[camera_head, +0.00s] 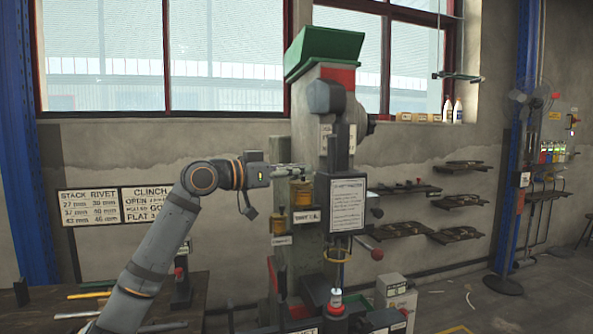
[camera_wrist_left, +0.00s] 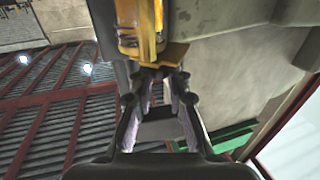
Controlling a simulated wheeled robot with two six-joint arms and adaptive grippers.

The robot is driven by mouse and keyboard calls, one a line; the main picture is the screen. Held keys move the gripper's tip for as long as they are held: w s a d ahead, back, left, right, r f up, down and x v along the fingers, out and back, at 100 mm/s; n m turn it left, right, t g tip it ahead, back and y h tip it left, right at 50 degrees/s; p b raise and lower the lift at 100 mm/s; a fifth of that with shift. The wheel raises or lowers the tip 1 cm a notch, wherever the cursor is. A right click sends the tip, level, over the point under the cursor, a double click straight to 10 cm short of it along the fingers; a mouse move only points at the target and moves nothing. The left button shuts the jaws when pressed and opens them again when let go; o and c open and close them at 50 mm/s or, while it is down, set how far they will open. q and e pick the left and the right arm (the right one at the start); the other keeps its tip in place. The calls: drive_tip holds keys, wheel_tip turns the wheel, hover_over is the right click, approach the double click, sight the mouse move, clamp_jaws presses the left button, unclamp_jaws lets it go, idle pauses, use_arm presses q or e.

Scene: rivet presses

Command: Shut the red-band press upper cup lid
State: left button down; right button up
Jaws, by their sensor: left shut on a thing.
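The press (camera_head: 338,150) stands in the middle of the head view, with a red band (camera_head: 338,76) below its green hopper. The upper cup (camera_head: 301,194) is amber and sits on the press's left side. In the wrist view its amber body (camera_wrist_left: 135,28) is at the top, with a gold-coloured lid tab (camera_wrist_left: 174,54) at the fingertips. My left gripper (camera_head: 298,169) is just above the upper cup, and its fingers (camera_wrist_left: 163,74) are shut on the lid. I cannot tell the lid's exact angle. My right gripper is out of view.
A lower amber cup (camera_head: 279,224) hangs below and left. The green hopper (camera_head: 325,48) tops the press. A red-knobbed lever (camera_head: 376,254) sticks out at right. A wooden bench (camera_head: 215,290) with tools stands at lower left. Open air surrounds my left arm.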

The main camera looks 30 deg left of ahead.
use_arm(q)
drive_tip(key=shift+d+r+m+g+h+p, duration=0.1)
drive_tip(key=shift+m+g+h+p, duration=0.1)
drive_tip(key=shift+m+g+h, duration=0.3)
drive_tip(key=shift+r+m+g+h+p, duration=0.1)
drive_tip(key=shift+m+g+h+p, duration=0.1)
drive_tip(key=shift+m+h, duration=0.35)
drive_tip(key=shift+d+m+g+h+p, duration=0.15)
drive_tip(key=shift+m+g+h+p, duration=0.4)
drive_tip(key=shift+m+g+h, duration=0.5)
drive_tip(key=m+g+h+p, duration=0.2)
drive_tip(key=g+h, duration=0.1)
drive_tip(key=shift+s+d+p, duration=0.1)
drive_tip(key=shift+d+p, duration=0.1)
drive_tip(key=shift+p, duration=0.1)
drive_tip(key=shift+s+d+f+m+g+h+p, duration=0.1)
drive_tip(key=shift+f+m+g+h+p, duration=0.05)
drive_tip(key=shift+m+g+h+p, duration=0.75)
drive_tip(key=c, duration=1.3)
unclamp_jaws()
